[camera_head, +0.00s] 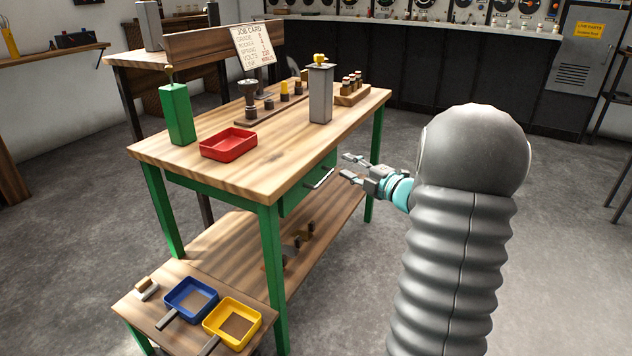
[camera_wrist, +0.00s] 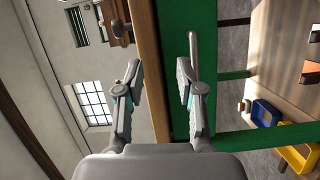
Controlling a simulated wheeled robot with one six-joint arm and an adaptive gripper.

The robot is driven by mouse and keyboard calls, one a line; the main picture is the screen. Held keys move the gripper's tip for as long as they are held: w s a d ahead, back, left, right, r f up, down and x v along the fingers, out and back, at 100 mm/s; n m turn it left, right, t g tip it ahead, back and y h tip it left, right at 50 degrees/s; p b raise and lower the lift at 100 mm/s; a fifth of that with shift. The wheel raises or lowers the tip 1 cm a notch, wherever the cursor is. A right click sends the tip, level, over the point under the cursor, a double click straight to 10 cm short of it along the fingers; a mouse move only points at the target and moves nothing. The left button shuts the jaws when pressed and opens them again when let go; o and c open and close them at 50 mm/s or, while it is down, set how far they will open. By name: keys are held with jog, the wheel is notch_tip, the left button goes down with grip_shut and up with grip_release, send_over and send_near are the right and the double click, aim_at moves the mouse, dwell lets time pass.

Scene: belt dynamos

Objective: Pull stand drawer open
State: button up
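The stand is a wooden-topped workbench (camera_head: 290,135) with green legs. Its green drawer front (camera_head: 298,197) sits under the top, looking flush with the frame, and bears a metal bar handle (camera_head: 320,178). My gripper (camera_head: 347,167) is to the right of the handle with its fingers spread, holding nothing. In the wrist view my gripper (camera_wrist: 160,68) is open; the handle (camera_wrist: 194,45) lies in line with the right finger, not midway between the fingers. The green drawer front also shows there (camera_wrist: 178,20). Contact between finger and handle cannot be told.
On the top stand a red tray (camera_head: 229,144), a green block (camera_head: 177,114), a grey post (camera_head: 320,93) and a rack of small bottles (camera_head: 352,92). Below are a blue tray (camera_head: 190,294) and a yellow tray (camera_head: 232,318).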

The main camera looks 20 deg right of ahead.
aim_at(324, 178)
jog(key=s+d+f+n+y+b, duration=0.1)
jog(key=s+d+f+n+y, duration=0.2)
jog(key=s+f+n+y, duration=0.3)
jog(key=shift+m+g+y, duration=0.3)
jog(key=shift+m+g, duration=0.2)
jog(key=x, duration=0.4)
jog(key=p+x, duration=0.1)
jog(key=x, duration=0.3)
jog(key=f+x, duration=0.1)
jog(key=x, duration=0.4)
jog(key=shift+a, duration=0.3)
grip_shut()
